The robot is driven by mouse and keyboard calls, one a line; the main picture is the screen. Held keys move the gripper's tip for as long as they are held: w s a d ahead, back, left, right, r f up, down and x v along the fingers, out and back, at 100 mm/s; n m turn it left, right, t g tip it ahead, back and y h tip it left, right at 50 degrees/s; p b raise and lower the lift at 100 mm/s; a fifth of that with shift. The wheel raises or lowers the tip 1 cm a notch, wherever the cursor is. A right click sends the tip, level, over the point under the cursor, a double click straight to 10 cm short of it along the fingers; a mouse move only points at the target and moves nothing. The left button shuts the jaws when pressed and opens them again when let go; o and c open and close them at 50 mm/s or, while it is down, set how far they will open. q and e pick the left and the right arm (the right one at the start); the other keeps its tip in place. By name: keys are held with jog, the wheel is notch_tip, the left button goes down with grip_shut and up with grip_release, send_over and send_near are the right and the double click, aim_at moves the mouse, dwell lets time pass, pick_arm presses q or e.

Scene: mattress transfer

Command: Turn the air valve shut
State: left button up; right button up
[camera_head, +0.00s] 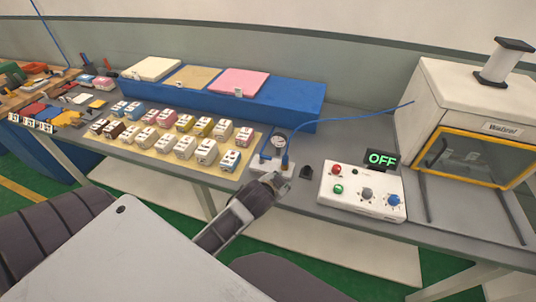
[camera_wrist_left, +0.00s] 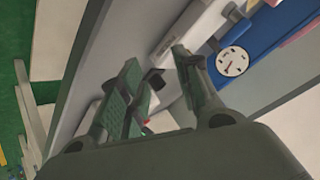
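The air valve unit (camera_head: 259,163) stands near the front edge of the grey bench in the head view. It has a white base, a round gauge (camera_head: 279,140) and a blue hose. The gauge also shows in the left wrist view (camera_wrist_left: 232,61), to the right of my fingers. My left gripper (camera_head: 276,183) is at the front of the unit and hides part of its base. In the left wrist view its fingers (camera_wrist_left: 160,85) are apart, with a small dark part (camera_wrist_left: 155,78) showing between them. I cannot tell if they touch the valve handle. My right gripper is out of view.
A white control box (camera_head: 361,191) with coloured knobs and an "OFF" sign (camera_head: 382,160) lies right of the valve. A small black block (camera_head: 306,172) sits between. Several labelled blocks (camera_head: 183,145) stand at left. A white machine (camera_head: 465,105) is at right.

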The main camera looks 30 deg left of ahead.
pick_arm(q)
jog(key=w+d+r+m+t+h, duration=0.35)
jog(key=w+r+m+t, duration=0.2)
jog(key=r, duration=0.55)
jog(key=w+d+r+m+t+h, duration=0.2)
jog(key=w+d+r+m+t, duration=0.35)
jog(key=r, duration=0.45)
jog(key=s+d+r+m+g+h, duration=0.25)
jog(key=d+m+g+h, duration=0.4)
jog(key=m, duration=0.55)
jog(key=s+d+r+m+g+h, duration=0.1)
jog(key=d+r+m+g+h, duration=0.2)
jog(key=d+m+g+h, duration=0.7)
jog(key=a+f+m+g+y, duration=0.3)
jog(key=a+f+m+y, duration=0.7)
jog(key=a+f+m, duration=0.25)
jog(key=w+a+g+y, duration=0.1)
jog(key=a+y, duration=0.9)
jog(key=a, duration=1.3)
jog(key=shift+r+m+y, duration=0.3)
jog(key=shift+r+m, duration=0.1)
jog(key=shift+m, duration=0.05)
